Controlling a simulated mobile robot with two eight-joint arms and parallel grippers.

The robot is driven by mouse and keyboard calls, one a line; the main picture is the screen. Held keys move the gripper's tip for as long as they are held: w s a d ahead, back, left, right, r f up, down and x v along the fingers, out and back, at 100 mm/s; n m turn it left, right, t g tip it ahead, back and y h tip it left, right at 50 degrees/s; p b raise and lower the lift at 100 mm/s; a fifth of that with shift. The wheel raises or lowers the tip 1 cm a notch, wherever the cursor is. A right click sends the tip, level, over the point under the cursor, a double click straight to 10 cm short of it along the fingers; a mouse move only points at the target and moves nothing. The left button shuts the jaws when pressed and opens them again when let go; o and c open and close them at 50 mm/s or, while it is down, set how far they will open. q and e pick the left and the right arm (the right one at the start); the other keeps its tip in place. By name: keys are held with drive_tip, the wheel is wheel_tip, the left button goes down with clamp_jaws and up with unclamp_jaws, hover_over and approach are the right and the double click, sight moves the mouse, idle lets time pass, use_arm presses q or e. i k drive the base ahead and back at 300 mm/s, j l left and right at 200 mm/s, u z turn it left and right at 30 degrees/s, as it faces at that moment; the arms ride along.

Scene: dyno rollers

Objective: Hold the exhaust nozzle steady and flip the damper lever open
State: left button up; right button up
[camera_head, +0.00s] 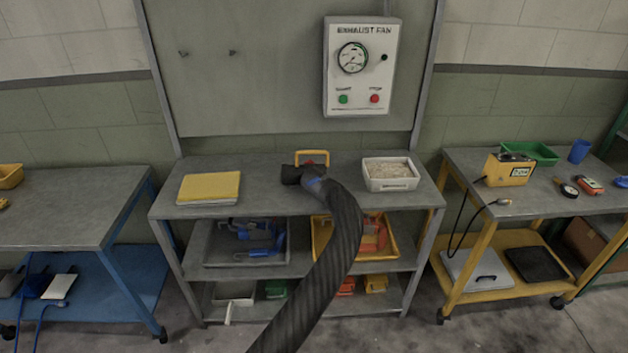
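The exhaust nozzle (291,174) is a dark piece lying on the top of the middle bench, near its centre. A thick ribbed black hose (330,245) runs from it down and forward to the bottom of the view. A yellow loop handle (312,153) stands up just behind the nozzle. A small blue part (314,185) shows where the nozzle meets the hose. A bit of red shows under the yellow handle, but it is too small to tell whether it is the damper lever. Neither of my grippers is in view.
A yellow pad (209,187) lies left of the nozzle on the middle bench (250,207). A white bin (391,183) stands right of it. An exhaust fan panel (358,100) hangs above. The hose crosses the bench's front edge. Side benches stand left (60,225) and right (490,205).

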sight(317, 179)
drive_tip(key=i+j+z, duration=0.15)
drive_tip(key=z, duration=0.9)
drive_tip(key=i+j+z, duration=0.1)
drive_tip(key=j+z, duration=0.25)
drive_tip(key=j, duration=0.15)
drive_tip(key=j+z, duration=0.35)
drive_tip(key=j, duration=0.2)
drive_tip(key=j+z, duration=0.2)
drive_tip(key=j, duration=0.9)
